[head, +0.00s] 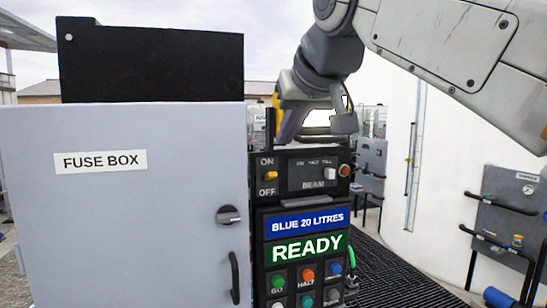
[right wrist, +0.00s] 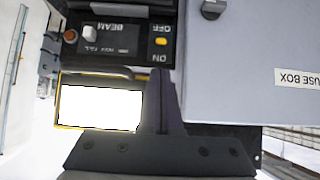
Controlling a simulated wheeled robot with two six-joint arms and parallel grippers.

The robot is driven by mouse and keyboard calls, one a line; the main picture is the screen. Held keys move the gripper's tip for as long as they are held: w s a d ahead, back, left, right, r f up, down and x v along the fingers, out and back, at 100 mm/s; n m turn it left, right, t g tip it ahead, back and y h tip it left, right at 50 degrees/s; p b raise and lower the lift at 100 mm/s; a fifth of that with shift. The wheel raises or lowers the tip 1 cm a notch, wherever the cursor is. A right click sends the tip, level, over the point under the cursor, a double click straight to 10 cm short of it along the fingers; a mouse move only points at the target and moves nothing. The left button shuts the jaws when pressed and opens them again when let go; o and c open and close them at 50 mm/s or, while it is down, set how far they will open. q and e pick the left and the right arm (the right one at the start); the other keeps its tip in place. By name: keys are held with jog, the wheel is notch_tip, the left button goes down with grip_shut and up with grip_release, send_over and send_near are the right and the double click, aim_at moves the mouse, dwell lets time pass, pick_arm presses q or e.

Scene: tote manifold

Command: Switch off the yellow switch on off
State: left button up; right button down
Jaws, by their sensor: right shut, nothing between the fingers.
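The yellow switch (head: 270,175) sits on the black panel between the ON label above it and the OFF label below it. I cannot tell which way its lever leans. It also shows in the right wrist view (right wrist: 161,42), where the panel appears upside down. My right gripper (head: 271,138) is shut and empty. Its fingers point down at the top of the panel, above the ON label and apart from the switch. The closed fingers also show in the right wrist view (right wrist: 159,75). My left gripper is in neither view.
The grey fuse box (head: 120,225), with a knob and handle, stands close on the left. A BEAM selector (head: 330,173) is right of the switch. A READY sign (head: 307,248) and several coloured buttons are below. A white tank (head: 430,190) stands behind right.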

aim_at(270, 176)
jog(key=shift+p+x, duration=1.4)
jog(key=shift+x, duration=3.55)
